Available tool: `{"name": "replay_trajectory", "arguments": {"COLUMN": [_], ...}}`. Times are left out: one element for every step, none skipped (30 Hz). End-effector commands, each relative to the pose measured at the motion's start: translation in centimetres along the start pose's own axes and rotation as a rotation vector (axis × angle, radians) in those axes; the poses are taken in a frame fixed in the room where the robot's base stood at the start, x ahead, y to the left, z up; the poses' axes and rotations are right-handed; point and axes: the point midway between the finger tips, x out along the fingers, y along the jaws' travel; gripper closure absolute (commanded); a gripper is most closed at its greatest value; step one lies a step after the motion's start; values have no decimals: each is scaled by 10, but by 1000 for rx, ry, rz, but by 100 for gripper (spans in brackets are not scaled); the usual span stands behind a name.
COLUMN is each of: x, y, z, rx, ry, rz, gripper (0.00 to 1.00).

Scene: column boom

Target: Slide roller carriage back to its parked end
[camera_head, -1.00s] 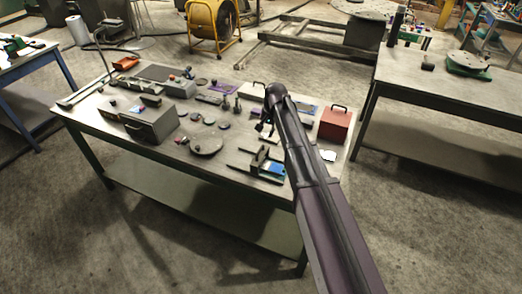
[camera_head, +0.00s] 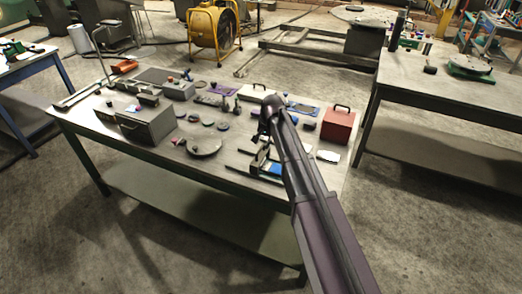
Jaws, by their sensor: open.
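A low device with dark green rails (camera_head: 240,175) and a blue part (camera_head: 276,168) sits near the front right of the workbench. It seems to be the roller carriage on its rails, but it is small and partly hidden behind my arm, so I cannot tell exactly where the carriage stands along them. My gripper (camera_head: 262,134) points down over the back of this device. It looks open and empty. The fingertips are small and dark, and I cannot tell whether they touch anything.
The workbench (camera_head: 105,140) holds a grey box (camera_head: 147,126), a round plate (camera_head: 204,146), a red case (camera_head: 338,125) and several small parts. A white piece (camera_head: 328,156) lies right of my arm. Another table (camera_head: 425,95) stands at right; floor is clear in front.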

Motion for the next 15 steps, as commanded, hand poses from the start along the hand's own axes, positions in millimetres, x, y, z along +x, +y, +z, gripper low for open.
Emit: {"name": "replay_trajectory", "arguments": {"x": [7,9,11,13,14,16,17,17,18,19,19,19,20,20,20], "y": [0,0,0,0,0,0,0,0,0,0,0,0,0,0,0], "z": [0,0,0,0,0,0,0,0,0,0,0,0,0,0,0], "rx": [0,0,0,0,0,0,0,0,0,0,0,0,0,0,0], "ry": [0,0,0,0,0,0,0,0,0,0,0,0,0,0,0], "rz": [0,0,0,0,0,0,0,0,0,0,0,0,0,0,0], "gripper": [50,50,50,50,50,50,50,50,50,50,50,50,50,50,50]}}
